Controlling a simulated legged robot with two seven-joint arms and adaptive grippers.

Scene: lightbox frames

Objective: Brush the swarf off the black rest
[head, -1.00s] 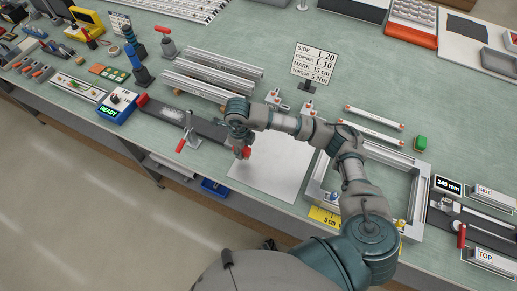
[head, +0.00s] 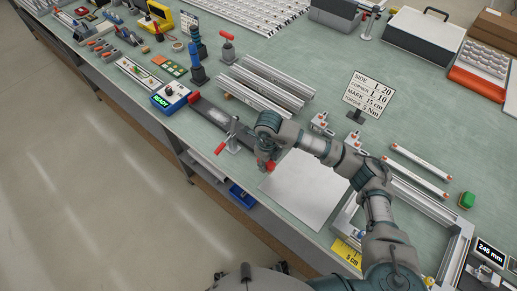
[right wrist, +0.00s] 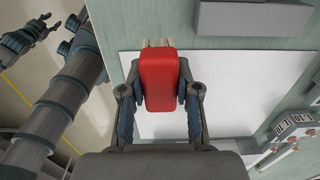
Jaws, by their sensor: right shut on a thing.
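The black rest (head: 241,130) is a long dark bar lying on the bench in the head view. A pale grey patch of swarf (head: 217,115) lies on its left part. My right gripper (head: 267,163) is beyond the rest's right end, beside the white sheet. It is shut on the red brush (right wrist: 160,80), whose pale bristles show past the red block in the right wrist view. My left gripper (right wrist: 27,38) shows at the upper left of the right wrist view, its fingers apart and empty, over the floor side.
A clamp with red handles (head: 232,137) stands at the rest's front edge. A box reading READY (head: 168,98) is at its left end. Aluminium profiles (head: 265,90) lie behind it. A white sheet (head: 304,190) lies to the right, near a sign (head: 368,93).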

